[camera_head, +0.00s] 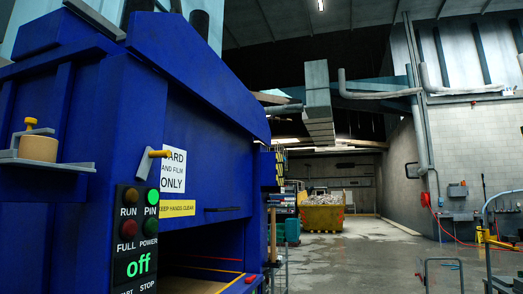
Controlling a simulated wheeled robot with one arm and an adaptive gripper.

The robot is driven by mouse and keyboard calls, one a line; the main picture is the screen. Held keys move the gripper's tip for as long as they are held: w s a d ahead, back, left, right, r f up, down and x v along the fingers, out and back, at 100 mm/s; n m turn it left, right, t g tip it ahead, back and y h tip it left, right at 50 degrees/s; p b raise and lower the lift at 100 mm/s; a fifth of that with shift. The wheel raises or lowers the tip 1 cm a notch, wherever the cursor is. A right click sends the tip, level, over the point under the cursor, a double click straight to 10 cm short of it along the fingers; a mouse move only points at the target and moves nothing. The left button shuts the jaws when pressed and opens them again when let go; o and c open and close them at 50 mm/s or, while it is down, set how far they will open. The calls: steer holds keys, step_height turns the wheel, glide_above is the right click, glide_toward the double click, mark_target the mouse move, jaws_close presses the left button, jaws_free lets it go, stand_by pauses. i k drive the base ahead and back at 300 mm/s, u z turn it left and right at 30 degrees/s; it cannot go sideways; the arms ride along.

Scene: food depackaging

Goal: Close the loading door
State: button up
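A large blue machine (85,120) fills the left side. Its front has a blue panel, which looks like the loading door (215,165), with a white sign, a yellow "KEEP HANDS CLEAR" label and a dark handle (222,209). Below this panel an opening (200,268) shows, with a tan surface and red and yellow edges inside. My gripper is not in view.
A tan roll with a yellow top (39,147) sits on a bracket at far left. A yellow skip (322,216) of scrap stands far back. Metal rails (445,272) stand at lower right. Open concrete floor (375,250) lies right of the machine.

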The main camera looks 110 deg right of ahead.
mark_target(207, 178)
steer(key=z, duration=4.1)
steer(key=k, duration=0.65)
steer(key=z, duration=0.6)
steer(key=i, duration=1.3)
steer(key=u, duration=0.45)
steer(key=i, duration=1.45)
steer(key=u, duration=1.65)
steer(key=i, duration=0.8)
steer(key=u, duration=0.75)
